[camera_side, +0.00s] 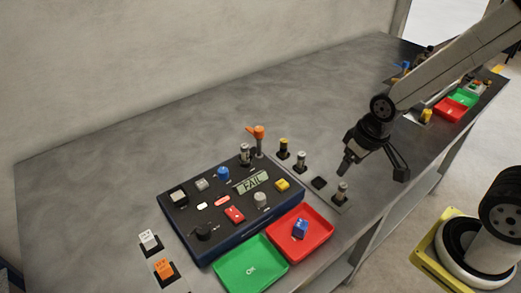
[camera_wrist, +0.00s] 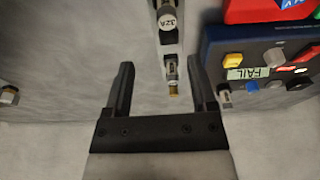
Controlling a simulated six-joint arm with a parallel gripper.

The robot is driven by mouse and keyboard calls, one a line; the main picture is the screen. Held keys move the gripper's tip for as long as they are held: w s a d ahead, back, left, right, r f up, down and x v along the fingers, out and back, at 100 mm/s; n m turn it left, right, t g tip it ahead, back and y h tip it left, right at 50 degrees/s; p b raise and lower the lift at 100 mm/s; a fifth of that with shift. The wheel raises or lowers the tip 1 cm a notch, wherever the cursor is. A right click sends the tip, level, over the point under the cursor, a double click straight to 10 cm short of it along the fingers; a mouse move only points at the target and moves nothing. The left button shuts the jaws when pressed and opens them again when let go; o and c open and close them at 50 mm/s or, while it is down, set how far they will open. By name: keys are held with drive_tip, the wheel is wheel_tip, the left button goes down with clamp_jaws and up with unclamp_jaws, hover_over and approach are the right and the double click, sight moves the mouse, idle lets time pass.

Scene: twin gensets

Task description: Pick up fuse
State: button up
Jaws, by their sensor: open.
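A similar fuse (camera_side: 244,153) stands at the panel's back edge. My gripper (camera_side: 373,168) is open and empty above the near end of the row. In the wrist view, my gripper (camera_wrist: 162,65) has its fingers spread. Nothing shows as held.
The dark blue test panel (camera_side: 190,235) reads FAIL and has an orange lever (camera_side: 257,133) behind it. A red tray (camera_side: 318,238) holding a blue block (camera_side: 300,228) and a green OK tray (camera_side: 250,268) lie in front.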

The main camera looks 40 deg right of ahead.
drive_tip(key=shift+r, duration=0.1)
drive_tip(key=shift+w+r+v, duration=0.2)
drive_tip(key=shift+w+v, duration=0.75)
drive_tip(key=shift+v, duration=3.3)
drive_tip(key=n+g, duration=0.3)
drive_tip(key=n, duration=1.3)
hover_over(245, 146)
drive_tip(key=shift+w+f, duration=0.15)
drive_tip(key=shift+f, duration=1.15)
drive_tip(key=shift+w+f, duration=0.15)
drive_tip(key=shift+f, duration=1.2)
drive_tip(key=shift+f, duration=0.1)
drive_tip(key=shift+f, duration=1.2)
drive_tip(key=shift+f, duration=0.1)
drive_tip(key=shift+s+f, duration=0.2)
drive_tip(key=shift+f, duration=2.3)
